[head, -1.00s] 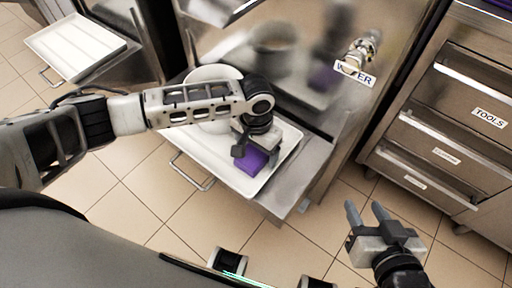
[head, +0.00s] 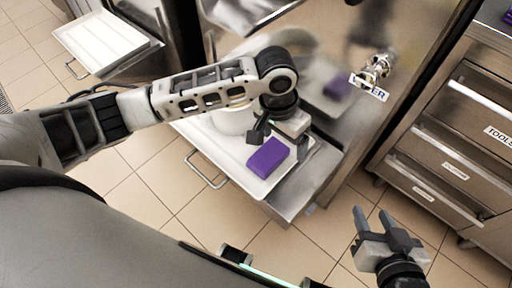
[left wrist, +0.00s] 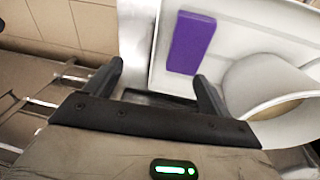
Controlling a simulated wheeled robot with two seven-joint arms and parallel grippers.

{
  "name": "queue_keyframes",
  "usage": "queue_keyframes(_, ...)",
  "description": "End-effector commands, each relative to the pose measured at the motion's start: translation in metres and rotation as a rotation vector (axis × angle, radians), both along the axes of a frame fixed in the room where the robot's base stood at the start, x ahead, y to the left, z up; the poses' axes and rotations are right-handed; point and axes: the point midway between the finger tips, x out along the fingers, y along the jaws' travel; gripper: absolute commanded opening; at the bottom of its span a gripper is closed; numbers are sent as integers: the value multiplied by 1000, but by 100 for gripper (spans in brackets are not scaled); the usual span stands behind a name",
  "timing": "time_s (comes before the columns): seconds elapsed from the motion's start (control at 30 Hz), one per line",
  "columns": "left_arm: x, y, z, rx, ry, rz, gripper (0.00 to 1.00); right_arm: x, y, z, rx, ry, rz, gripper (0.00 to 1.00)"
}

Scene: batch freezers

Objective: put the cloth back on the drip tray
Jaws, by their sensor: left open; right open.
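The purple folded cloth (head: 268,158) lies on the white drip tray (head: 223,150), near its right end. It also shows in the left wrist view (left wrist: 191,42) on the tray, beyond my finger on the right. My left gripper (head: 278,138) is open and empty, above the tray and just behind the cloth, apart from it. In the left wrist view its fingertips (left wrist: 158,72) frame the tray's edge. My right gripper (head: 374,222) is open and empty over the floor at the lower right.
A white round container (head: 232,120) stands on the tray behind the cloth, partly hidden by my left arm. A second white tray (head: 98,42) is at the upper left. A valve (head: 377,68) juts from the steel front. A drawer cabinet (head: 445,150) stands at the right.

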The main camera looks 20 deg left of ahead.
Motion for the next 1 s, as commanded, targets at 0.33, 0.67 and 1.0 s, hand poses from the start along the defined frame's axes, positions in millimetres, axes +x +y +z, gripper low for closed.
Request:
queue_keyframes(0.33,-55,-81,-18,-550,-378,59,83,0,-1,0,-2,-1,1,42)
queue_keyframes(0.67,-91,16,-12,-421,-813,259,83,-1,-1,0,-4,0,3,42)
queue_keyframes(1.0,-104,46,-8,-324,-898,263,83,-1,-1,0,-4,1,4,42)
